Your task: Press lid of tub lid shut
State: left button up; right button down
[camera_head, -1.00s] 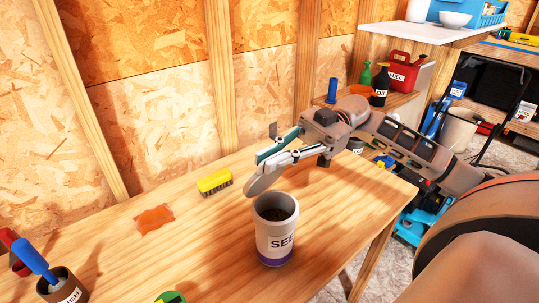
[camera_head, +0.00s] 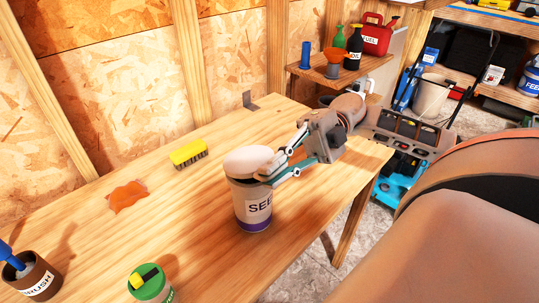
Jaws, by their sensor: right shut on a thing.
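My left gripper is not in view.
On the workbench (camera_head: 200,235) are a yellow brush (camera_head: 188,154), an orange rag (camera_head: 127,197), a green-topped container (camera_head: 150,285) and a brown brush pot (camera_head: 36,277). A side shelf (camera_head: 342,78) holds bottles and a red fuel can (camera_head: 376,35).

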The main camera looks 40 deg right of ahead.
notch_tip(320, 180, down, 3)
jog(key=shift+s+n+b, duration=0.15)
jog(key=shift+n+b, duration=0.15)
jog(key=shift+n, duration=0.5)
jog(key=c, duration=2.2)
grip_release()
jog(key=shift+o, duration=0.2)
jog(key=shift+r, duration=0.1)
jog(key=w+d, duration=0.1)
jog(key=d, duration=1.1)
jog(key=shift+w, duration=0.1)
